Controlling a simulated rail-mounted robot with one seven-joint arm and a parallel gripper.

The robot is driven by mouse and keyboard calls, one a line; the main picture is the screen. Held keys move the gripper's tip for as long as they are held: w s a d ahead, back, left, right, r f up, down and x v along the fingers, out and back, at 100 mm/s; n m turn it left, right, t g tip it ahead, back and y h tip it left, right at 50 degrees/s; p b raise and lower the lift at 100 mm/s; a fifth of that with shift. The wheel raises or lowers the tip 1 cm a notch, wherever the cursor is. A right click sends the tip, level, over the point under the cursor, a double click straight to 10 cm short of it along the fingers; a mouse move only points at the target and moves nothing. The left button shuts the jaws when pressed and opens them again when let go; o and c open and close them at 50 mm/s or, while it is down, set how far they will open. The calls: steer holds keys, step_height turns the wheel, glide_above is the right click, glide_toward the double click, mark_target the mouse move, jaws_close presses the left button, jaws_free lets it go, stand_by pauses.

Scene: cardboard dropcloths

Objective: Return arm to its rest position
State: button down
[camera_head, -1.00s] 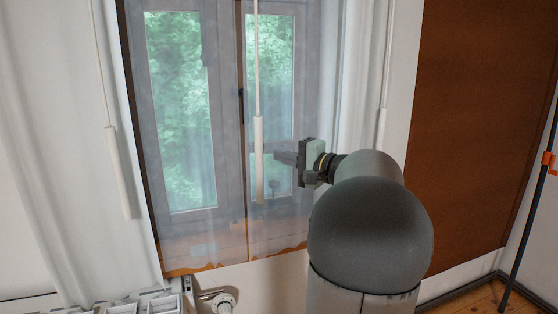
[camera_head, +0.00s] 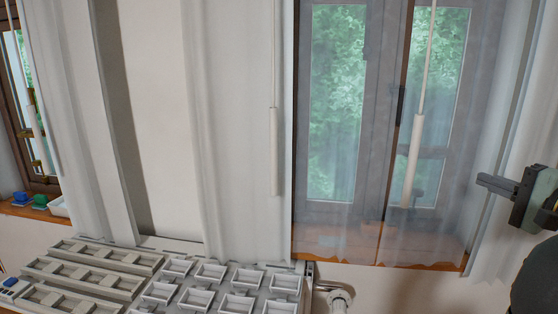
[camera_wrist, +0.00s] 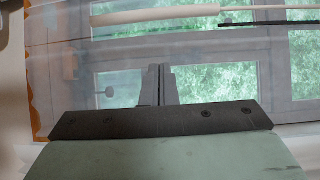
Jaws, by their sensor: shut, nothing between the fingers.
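My gripper (camera_head: 497,184) is at the right edge of the head view, pointing left, in front of the sheer curtain and window. Its two fingers lie together, shut with nothing between them. In the wrist view my gripper (camera_wrist: 160,70) shows as two dark fingers side by side against the window (camera_wrist: 205,85), which appears turned sideways. Part of my arm is cut off at the lower right of the head view.
Window (camera_head: 338,105) behind a sheer curtain, with hanging pull rods (camera_head: 412,160) and (camera_head: 275,150). White compartment trays (camera_head: 180,285) fill the lower left. A blue and a green item (camera_head: 40,201) sit on the far-left sill. A pipe valve (camera_head: 338,300) is low in the middle.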

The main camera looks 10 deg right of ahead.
steer(key=w+a+f+n+g+y+p, duration=0.2)
steer(key=a+f+g, duration=0.3)
steer(key=a, duration=0.7)
steer(key=w+a+f+n+g+y+p, duration=0.2)
steer(key=a+f+n+g, duration=0.3)
steer(key=a, duration=0.7)
steer(key=s+a+f+n+g+h+p, duration=0.4)
steer(key=s+a+f+n+g+h, duration=0.3)
steer(key=s+a, duration=0.7)
step_height(320, 180, down, 5)
steer(key=shift+s+a+r+n+h, duration=0.15)
steer(key=shift+s+n+h, duration=0.15)
steer(key=shift+s+n, duration=0.55)
steer(key=shift+w, duration=0.15)
